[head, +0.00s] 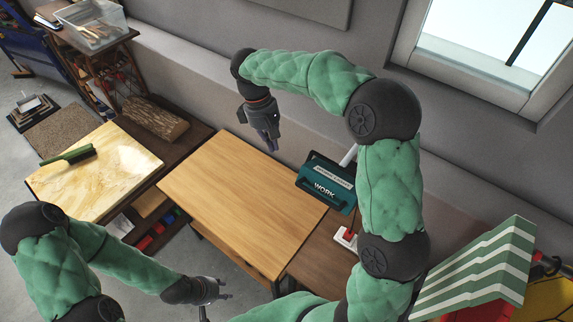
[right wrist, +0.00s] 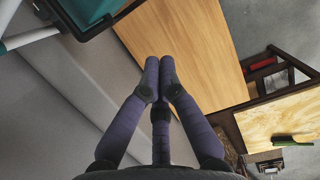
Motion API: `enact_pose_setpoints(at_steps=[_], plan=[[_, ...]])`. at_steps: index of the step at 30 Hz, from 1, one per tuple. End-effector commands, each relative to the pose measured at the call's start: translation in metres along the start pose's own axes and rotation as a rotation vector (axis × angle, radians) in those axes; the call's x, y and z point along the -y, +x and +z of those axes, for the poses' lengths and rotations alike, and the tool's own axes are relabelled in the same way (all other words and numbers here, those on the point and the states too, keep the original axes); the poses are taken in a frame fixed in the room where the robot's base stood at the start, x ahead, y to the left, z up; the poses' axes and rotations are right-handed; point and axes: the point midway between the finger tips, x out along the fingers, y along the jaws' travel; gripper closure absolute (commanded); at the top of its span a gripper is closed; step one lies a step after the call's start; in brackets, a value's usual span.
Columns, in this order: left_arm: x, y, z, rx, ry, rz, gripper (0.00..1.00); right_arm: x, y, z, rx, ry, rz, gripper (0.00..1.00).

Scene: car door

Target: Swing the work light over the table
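The work light (head: 326,184) is a teal box with a black frame and the word WORK, on a white pole. It hangs over the right end of the wooden table (head: 225,190). Part of it shows at the upper left in the right wrist view (right wrist: 88,12). My right gripper (head: 272,143) points down beyond the table's far edge, left of the light and apart from it. In the right wrist view its fingertips (right wrist: 160,68) are together with nothing between them. My left gripper (head: 224,289) is low, in front of the table, with nothing visible in it; its finger opening is unclear.
A pale marbled board (head: 95,185) with a green brush (head: 68,155) lies at the left. A log (head: 155,120) lies behind it. A green-and-white striped awning (head: 480,270) stands at the lower right. A wall and window (head: 490,50) close the back. The tabletop is bare.

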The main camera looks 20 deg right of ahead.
Motion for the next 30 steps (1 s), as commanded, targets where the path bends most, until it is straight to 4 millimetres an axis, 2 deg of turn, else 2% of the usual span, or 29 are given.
enact_pose_setpoints(at_steps=[15,21,30], plan=[[-0.005,-0.015,-0.001,-0.003,0.0,0.0,0.6,0.001,0.091,0.002,0.004,-0.002,-0.002,1.0],[-0.008,-0.023,0.0,-0.003,0.0,0.0,0.6,0.0,0.094,0.029,0.002,0.0,-0.001,1.0],[-0.009,-0.025,0.0,-0.003,0.0,0.0,0.6,0.0,0.098,0.039,0.001,-0.001,-0.001,1.0]])
